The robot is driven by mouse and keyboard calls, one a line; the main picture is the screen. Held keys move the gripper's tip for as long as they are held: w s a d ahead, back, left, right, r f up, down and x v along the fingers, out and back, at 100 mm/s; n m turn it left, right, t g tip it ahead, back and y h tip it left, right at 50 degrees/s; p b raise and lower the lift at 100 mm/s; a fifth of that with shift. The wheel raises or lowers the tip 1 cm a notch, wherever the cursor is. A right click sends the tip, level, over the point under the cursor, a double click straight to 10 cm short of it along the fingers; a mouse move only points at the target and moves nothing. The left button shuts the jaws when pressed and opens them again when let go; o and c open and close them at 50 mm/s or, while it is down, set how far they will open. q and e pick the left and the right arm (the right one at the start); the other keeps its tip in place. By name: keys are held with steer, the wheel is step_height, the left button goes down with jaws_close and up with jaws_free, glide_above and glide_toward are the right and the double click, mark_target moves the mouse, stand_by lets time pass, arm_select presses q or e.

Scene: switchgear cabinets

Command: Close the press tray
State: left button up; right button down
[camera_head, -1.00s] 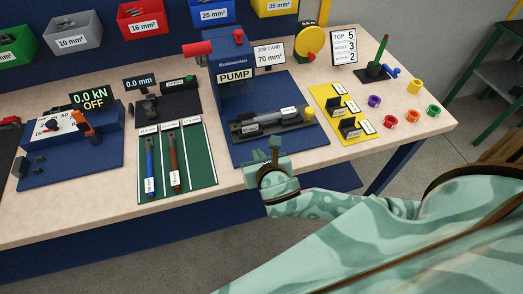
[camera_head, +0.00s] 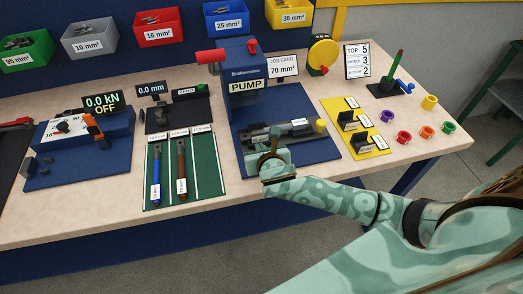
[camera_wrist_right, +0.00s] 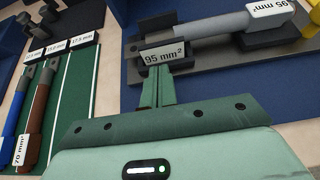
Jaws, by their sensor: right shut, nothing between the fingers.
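The press tray (camera_head: 302,131) is a dark slide in front of the blue press (camera_head: 242,75) marked PUMP, with a yellow knob (camera_head: 320,125) at its right end. A grey cable with a lug (camera_head: 285,128) lies on it; the wrist view shows the cable (camera_wrist_right: 222,24) with a 95 mm² label. My right gripper (camera_head: 272,142) is shut and empty at the tray's front left. In the wrist view its fingertips (camera_wrist_right: 157,75) are at a dark block labelled 95 mm² (camera_wrist_right: 165,55); I cannot tell if they touch. My left gripper is not in view.
A yellow board (camera_head: 368,148) with dark holders is right of the tray. Several coloured rings (camera_head: 404,137) stand further right. The table front between is clear.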

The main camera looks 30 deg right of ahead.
steer(key=w+d, duration=0.1)
steer(key=w, duration=0.3)
steer(key=w+d, duration=0.1)
steer(key=w, duration=0.3)
steer(key=w+d, duration=0.1)
steer(key=w, duration=0.3)
steer(key=shift+w+f, duration=0.1)
steer(key=shift+w, duration=0.3)
steer(key=shift+w+d+b, duration=0.15)
steer(key=shift+w+b, duration=0.15)
steer(key=shift+w, duration=0.05)
steer(key=shift+r, duration=0.25)
steer(key=shift+d, duration=0.1)
